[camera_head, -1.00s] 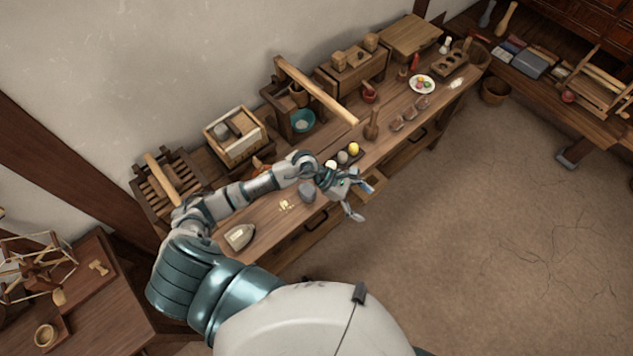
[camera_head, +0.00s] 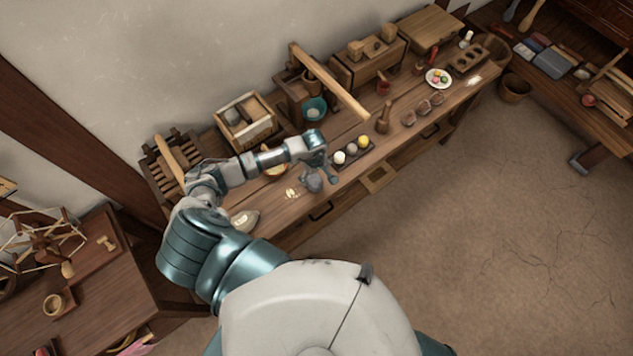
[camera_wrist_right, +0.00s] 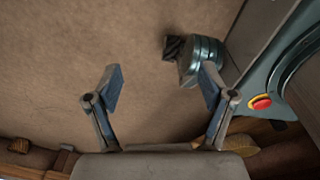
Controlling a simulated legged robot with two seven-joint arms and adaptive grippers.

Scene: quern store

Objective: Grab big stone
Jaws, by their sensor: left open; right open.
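A grey stone (camera_head: 312,184) sits on the long wooden workbench in the head view, near its front edge. My left gripper (camera_head: 327,177) is right at the stone, pointing down, with a finger showing on the stone's right side. The arm partly covers this spot, and I cannot tell whether the fingers touch the stone. The left gripper is open. My right gripper (camera_wrist_right: 161,88) shows in the right wrist view, open and empty, with bare floor behind it.
A dark tray (camera_head: 346,161) with white, grey and yellow balls is just right of the stone. Pale crumbs (camera_head: 292,194) lie to its left. An open drawer (camera_head: 378,178) juts from the bench front. A wooden mortar box (camera_head: 292,92) stands behind.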

